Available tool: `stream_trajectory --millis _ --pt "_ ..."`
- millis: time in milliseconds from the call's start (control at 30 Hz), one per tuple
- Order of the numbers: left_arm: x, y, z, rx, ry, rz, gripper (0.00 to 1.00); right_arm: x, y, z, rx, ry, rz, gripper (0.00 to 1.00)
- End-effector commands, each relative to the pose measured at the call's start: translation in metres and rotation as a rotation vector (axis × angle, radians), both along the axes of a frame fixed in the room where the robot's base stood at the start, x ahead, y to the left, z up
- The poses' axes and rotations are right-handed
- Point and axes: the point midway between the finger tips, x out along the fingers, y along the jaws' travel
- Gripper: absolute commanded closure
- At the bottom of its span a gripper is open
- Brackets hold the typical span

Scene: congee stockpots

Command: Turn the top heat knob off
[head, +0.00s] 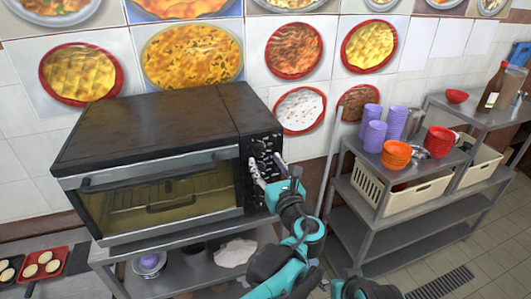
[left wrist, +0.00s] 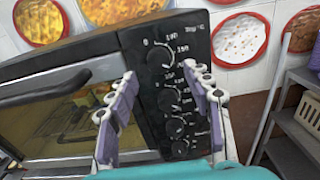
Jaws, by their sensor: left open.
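A black toaster oven (head: 150,140) stands on a metal stand, its control panel at its right end. In the left wrist view the panel carries a column of round black knobs, the top heat knob (left wrist: 160,57) uppermost with numbers printed around it. My left gripper (head: 267,166) is in front of the panel in the head view. Its fingers (left wrist: 160,80) are open in the left wrist view, spread to either side of the knob column, with nothing between them. Contact with a knob cannot be told. My right gripper is not in view.
A metal shelf (head: 350,215) to the right holds purple cups (head: 374,135), orange bowls (head: 396,154) and a cream basket (head: 400,195). A red tray (head: 45,262) with round food sits low at left. Tiled wall with food pictures lies behind the oven.

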Motion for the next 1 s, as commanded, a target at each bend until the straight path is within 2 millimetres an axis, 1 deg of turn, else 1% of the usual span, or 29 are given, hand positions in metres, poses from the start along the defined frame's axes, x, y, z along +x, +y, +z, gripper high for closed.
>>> stream_trajectory --millis 33,100,233,367,567,600,667,700,767,800,1000 --pt "0.009 0.004 0.001 -0.001 0.0 0.004 0.5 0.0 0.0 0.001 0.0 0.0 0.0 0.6" --pt "0.019 0.007 0.001 -0.001 0.001 0.004 0.5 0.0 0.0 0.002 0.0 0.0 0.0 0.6" --pt "0.032 0.011 0.001 -0.002 0.0 0.002 0.5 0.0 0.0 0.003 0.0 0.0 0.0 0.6" --pt "0.038 0.013 0.0 -0.003 0.0 0.001 0.5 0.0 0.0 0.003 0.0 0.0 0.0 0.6" --pt "0.038 0.013 0.0 -0.003 0.001 0.0 0.5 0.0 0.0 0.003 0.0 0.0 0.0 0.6" --pt "0.038 0.013 0.0 -0.003 0.001 0.0 0.52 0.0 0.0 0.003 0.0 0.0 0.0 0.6" --pt "0.038 0.013 0.0 -0.003 0.001 0.0 0.68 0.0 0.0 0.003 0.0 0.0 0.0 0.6" --pt "0.038 0.013 0.0 -0.003 0.001 0.001 0.79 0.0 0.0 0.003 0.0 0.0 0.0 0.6" --pt "0.038 0.013 0.0 -0.003 0.001 0.001 0.94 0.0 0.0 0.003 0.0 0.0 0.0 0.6" --pt "0.038 0.013 0.0 -0.003 0.001 0.0 0.99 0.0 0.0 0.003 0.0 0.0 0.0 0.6" --pt "0.038 0.013 0.0 -0.009 -0.001 0.0 0.99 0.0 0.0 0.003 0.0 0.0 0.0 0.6"
